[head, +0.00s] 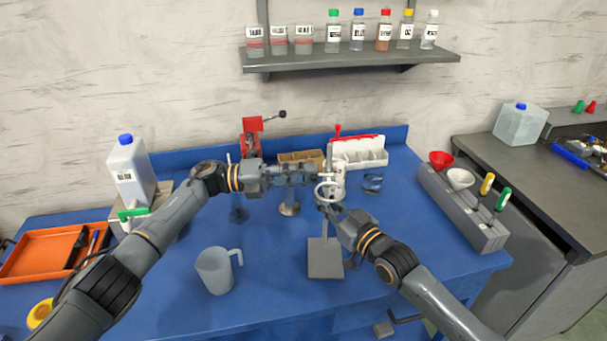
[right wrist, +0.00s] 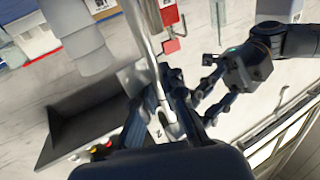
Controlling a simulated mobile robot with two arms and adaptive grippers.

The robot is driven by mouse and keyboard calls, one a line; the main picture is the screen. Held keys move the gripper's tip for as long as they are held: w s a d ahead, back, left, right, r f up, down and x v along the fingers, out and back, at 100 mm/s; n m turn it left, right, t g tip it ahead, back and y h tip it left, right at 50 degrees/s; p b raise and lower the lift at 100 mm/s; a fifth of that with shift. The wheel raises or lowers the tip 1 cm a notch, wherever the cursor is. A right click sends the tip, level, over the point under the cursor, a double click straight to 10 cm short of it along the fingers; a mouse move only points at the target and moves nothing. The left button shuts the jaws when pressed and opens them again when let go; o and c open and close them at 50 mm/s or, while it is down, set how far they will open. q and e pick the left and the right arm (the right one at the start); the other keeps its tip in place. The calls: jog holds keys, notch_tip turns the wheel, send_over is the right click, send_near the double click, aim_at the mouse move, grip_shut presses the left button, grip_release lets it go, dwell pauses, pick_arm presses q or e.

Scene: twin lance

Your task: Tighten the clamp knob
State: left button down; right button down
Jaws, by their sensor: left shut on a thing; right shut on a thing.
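A metal stand with a grey base plate (head: 325,262) and a thin upright rod (head: 324,230) stands near the front middle of the blue table. A pale ring (head: 319,191) is at the upper part of the stand. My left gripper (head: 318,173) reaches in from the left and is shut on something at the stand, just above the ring. My right gripper (head: 331,208) is just below the ring. In the right wrist view its fingers (right wrist: 168,118) close around a pale metal piece (right wrist: 150,50) of the stand. I cannot make out the clamp knob; the grippers crowd that spot.
A grey jug (head: 214,272) stands left of the base plate. A grey holder (head: 470,225) with funnels lines the table's right edge. The table front between jug and base is clear.

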pick_arm(q)
jog(key=shift+w+a+f+m, duration=0.1)
jog(key=shift+w+a+m, duration=0.1)
jog(key=shift+m, duration=0.3)
jog(key=c, duration=1.4)
grip_release()
jog(key=shift+o, duration=0.3)
jog(key=shift+s+d, duration=0.1)
notch_tip(320, 180, up, 10)
